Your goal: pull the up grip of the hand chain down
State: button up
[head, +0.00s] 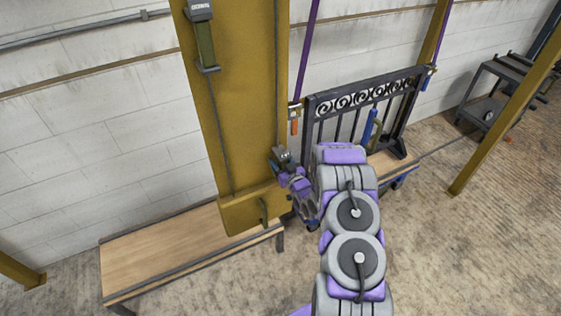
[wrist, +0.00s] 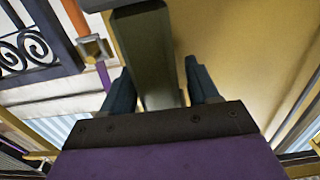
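The hand chain runs down the mustard-yellow post (head: 245,90) in two lines. One olive grip with a dark labelled block (head: 204,40) hangs high on the left line. A second dark block (head: 280,155) on the right line sits lower, at my gripper (head: 292,177); its label is too small to read, so I cannot tell from it which grip is up. In the wrist view an olive grip (wrist: 150,55) stands between my two dark blue fingers (wrist: 158,85). The fingers are apart, one on each side, with a narrow gap visible on the right.
A wooden-topped bench (head: 180,255) stands at the lower left against the block wall. A black scrollwork gate (head: 352,105) is behind my arm to the right. A dark cart (head: 488,105) stands far right beside a slanted yellow post (head: 500,125).

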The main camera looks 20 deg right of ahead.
jog(key=shift+s+r, duration=0.1)
jog(key=shift+r, duration=0.05)
jog(key=s+p, duration=0.1)
jog(key=s, duration=1.6)
jog(key=shift+d+p, duration=0.35)
jog(key=shift+p, duration=0.05)
notch_tip(320, 180, up, 7)
jog(key=w+d+n+g+h, duration=0.2)
jog(key=g, duration=0.7)
jog(key=s+a+r+m+g+h, duration=0.1)
jog(key=s+a+r+g+h, duration=0.15)
jog(key=s+r, duration=0.4)
jog(key=s+a+r+g+y, duration=0.1)
jog(key=s+a+r, duration=0.3)
jog(key=s, duration=0.5)
jog(key=s+a+r+m+g+y, duration=0.1)
jog(key=s+a+r+g, duration=0.3)
jog(key=s+a, duration=0.5)
jog(key=s+a+r+g+y, duration=0.2)
jog(key=s+a+r, duration=0.4)
jog(key=s, duration=0.5)
jog(key=shift+s+a+g, duration=0.15)
jog(key=shift+a+g, duration=0.15)
jog(key=shift+g, duration=0.25)
